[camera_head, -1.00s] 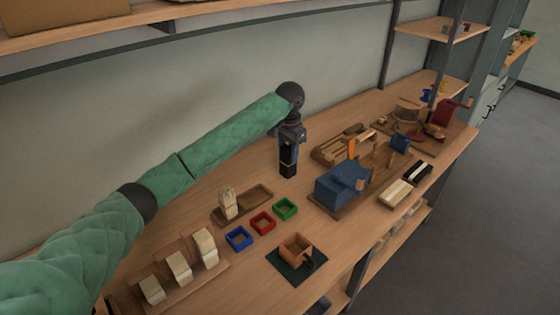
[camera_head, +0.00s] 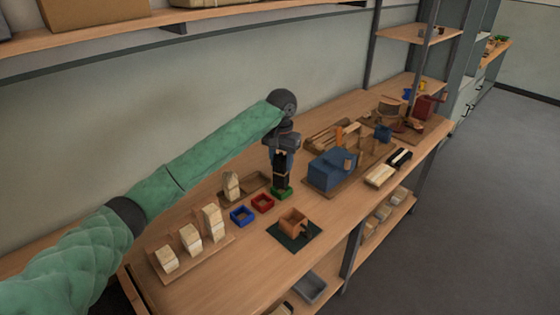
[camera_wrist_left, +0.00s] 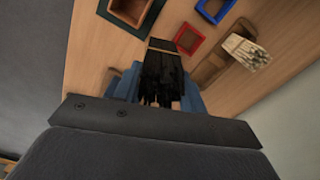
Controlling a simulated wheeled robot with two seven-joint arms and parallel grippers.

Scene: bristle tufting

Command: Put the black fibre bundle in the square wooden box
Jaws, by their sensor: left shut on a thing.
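The black fibre bundle (camera_head: 280,177) is upright in my left gripper (camera_head: 281,158), which is shut on it. In the left wrist view the bundle (camera_wrist_left: 160,75) lies between the jaws. In the head view its lower end overlaps the small green tray (camera_head: 281,193); I cannot tell whether it touches it. The square wooden box (camera_head: 291,221) stands on a dark green mat in front of the bundle, open at the top. It also shows in the left wrist view (camera_wrist_left: 214,10). My right gripper is out of view.
Red (camera_head: 263,204) and blue (camera_head: 242,216) trays stand left of the green one. A wooden tray with a pale bundle (camera_head: 231,185) is behind them. Several pale bundles stand on a board (camera_head: 205,249) at left. A blue machine (camera_head: 328,172) stands to the right.

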